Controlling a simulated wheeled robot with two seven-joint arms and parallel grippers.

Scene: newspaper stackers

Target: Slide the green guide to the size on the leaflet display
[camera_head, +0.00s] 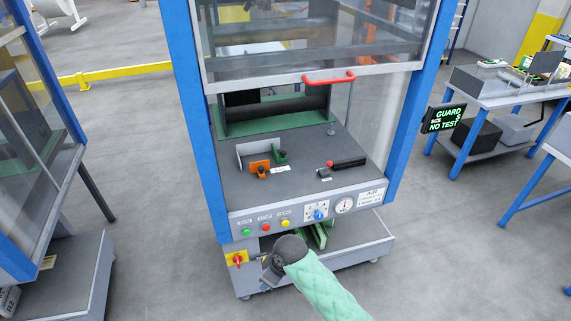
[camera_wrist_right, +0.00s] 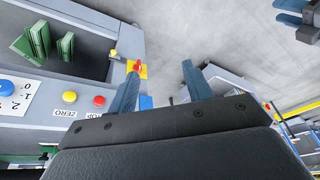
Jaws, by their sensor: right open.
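The green guide (camera_head: 280,157) is a small block with a dark knob on the grey machine bed. It sits beside an orange block (camera_head: 259,168) with its own knob, near an upright light plate. A small white scale label (camera_head: 281,169) lies just in front. The display (camera_head: 444,118) on the right post shows green text: "GUARD", "SIZE" and "NO TEST"; the size character is too small to read surely. My right gripper (camera_head: 268,279) is low in front of the machine, below the button panel, away from the guide. Its fingers (camera_wrist_right: 161,84) are apart and empty. My left gripper is out of view.
A raised clear guard with a red handle (camera_head: 329,78) hangs above the bed. The front panel has buttons (camera_head: 265,227), a blue knob and a gauge. A yellow-red switch (camera_wrist_right: 137,68) is close to my right fingers.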

